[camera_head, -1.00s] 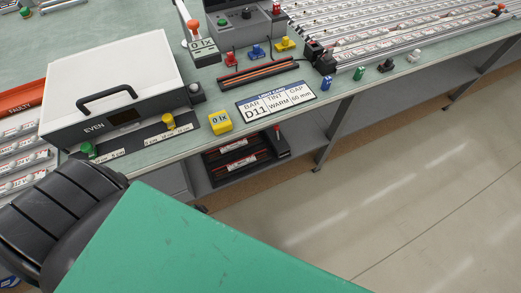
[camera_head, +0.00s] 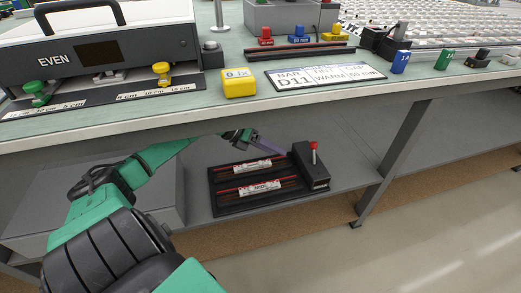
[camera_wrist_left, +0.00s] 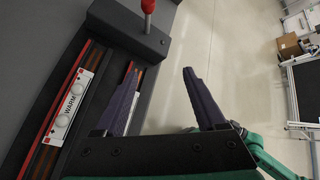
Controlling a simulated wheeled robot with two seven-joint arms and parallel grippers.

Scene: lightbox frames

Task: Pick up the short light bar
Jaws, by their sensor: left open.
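Two short white light bars, the upper one (camera_head: 252,166) and the lower one (camera_head: 260,188), lie in the black two-slot tray (camera_head: 218,207) on the shelf under the bench. Their lettering is too small to read in the head view. My left gripper (camera_head: 270,146) is open above the tray's far edge, close to the black end block with the red knob (camera_head: 313,158). In the left wrist view, a bar labelled WARM (camera_wrist_left: 70,106) lies left of my open left gripper (camera_wrist_left: 160,72). One purple finger covers part of the other slot. My right gripper is out of view.
The bench top (camera_head: 225,110) overhangs the shelf, with a steel leg (camera_head: 392,160) right of the tray. A card above reads BAR D11, WARM, 60 mm (camera_head: 325,76). A yellow 01X block (camera_head: 238,84) stands on the edge. Shelf space right of the tray is clear.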

